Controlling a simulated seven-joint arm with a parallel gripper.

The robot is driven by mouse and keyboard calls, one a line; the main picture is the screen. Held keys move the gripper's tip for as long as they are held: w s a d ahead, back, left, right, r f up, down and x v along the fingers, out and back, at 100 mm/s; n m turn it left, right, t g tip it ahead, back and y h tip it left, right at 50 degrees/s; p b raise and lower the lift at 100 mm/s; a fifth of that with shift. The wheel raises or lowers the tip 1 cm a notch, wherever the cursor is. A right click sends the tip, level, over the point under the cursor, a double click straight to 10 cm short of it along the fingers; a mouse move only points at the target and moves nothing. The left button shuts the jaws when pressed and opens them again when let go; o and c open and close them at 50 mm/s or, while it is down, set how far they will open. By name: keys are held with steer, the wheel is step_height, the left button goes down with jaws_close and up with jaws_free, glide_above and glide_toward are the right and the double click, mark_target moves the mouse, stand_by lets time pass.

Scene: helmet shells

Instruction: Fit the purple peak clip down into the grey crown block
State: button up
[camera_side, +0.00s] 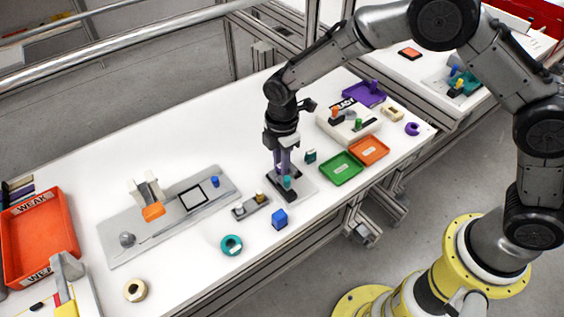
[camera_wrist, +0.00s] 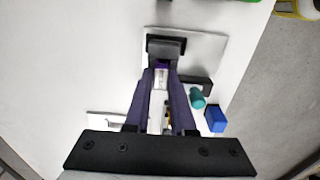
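My gripper (camera_side: 285,172) points down over a light grey plate with dark blocks at the middle of the table. In the wrist view its two dark fingers (camera_wrist: 160,75) come close together at the tips. A small bit of purple, which looks like the purple peak clip (camera_wrist: 158,66), shows between the tips, and they appear shut on it. Just beyond is a dark grey block, apparently the grey crown block (camera_wrist: 166,47), on the light plate. The fingers hide most of the clip, so I cannot tell whether it is seated in the block.
A teal peg (camera_side: 287,182) stands close to the fingers. A blue cube (camera_side: 279,219), a small grey holder (camera_side: 250,207) and a teal ring (camera_side: 231,245) lie nearby. Green (camera_side: 342,169) and orange (camera_side: 369,150) trays lie to the right, and a long grey fixture (camera_side: 125,249) to the left.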

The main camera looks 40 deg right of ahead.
steer(key=shift+s+f, duration=0.25)
steer(key=shift+f, duration=0.3)
steer(key=shift+s+f, duration=0.2)
steer(key=shift+f, duration=0.3)
steer(key=shift+r, duration=0.25)
step_height(320, 180, up, 12)
steer(key=s+d+r+m+t, duration=0.1)
steer(key=s+d+r+m, duration=0.25)
steer(key=d+r, duration=0.4)
steer(key=s+d+r+m+t, duration=0.1)
steer(key=s+d+r+m, duration=0.3)
steer(key=s, duration=0.2)
steer(key=s+d+r+m+t, duration=0.2)
steer(key=s+d+r+m, duration=0.15)
steer(key=s, duration=0.25)
steer(key=s+d+f+m+t, duration=0.1)
steer(key=s+d+f+m, duration=0.1)
steer(key=s+m, duration=0.5)
steer(key=s+d, duration=0.1)
steer(key=s, duration=0.2)
steer(key=shift+s+d, duration=0.3)
